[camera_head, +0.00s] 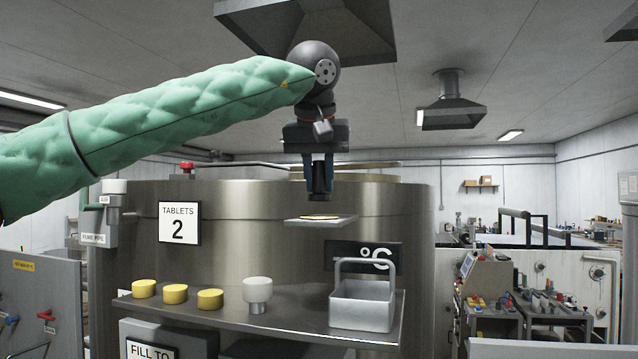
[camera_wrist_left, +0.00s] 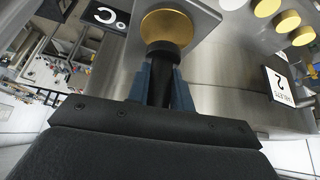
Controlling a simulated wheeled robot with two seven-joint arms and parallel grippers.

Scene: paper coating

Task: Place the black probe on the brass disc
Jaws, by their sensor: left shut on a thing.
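My left gripper (camera_head: 319,185) points down in front of the steel drum and is shut on the black probe (camera_head: 320,181). The probe hangs upright between the blue fingers, and its lower end is just above the brass disc (camera_head: 320,217). The disc lies on a small grey plate (camera_head: 337,223) that stands out from the drum. In the left wrist view the probe's round black end (camera_wrist_left: 163,47) overlaps the near edge of the brass disc (camera_wrist_left: 167,28). I cannot tell whether they touch. My right gripper is not in view.
Below, a steel shelf (camera_head: 290,329) carries several yellow caps (camera_head: 175,294), a white-topped knob-like piece (camera_head: 258,290) and a grey basket with a handle (camera_head: 362,306). A "TABLETS 2" sign (camera_head: 179,223) is on the drum. An extraction hood (camera_head: 310,25) hangs above my arm.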

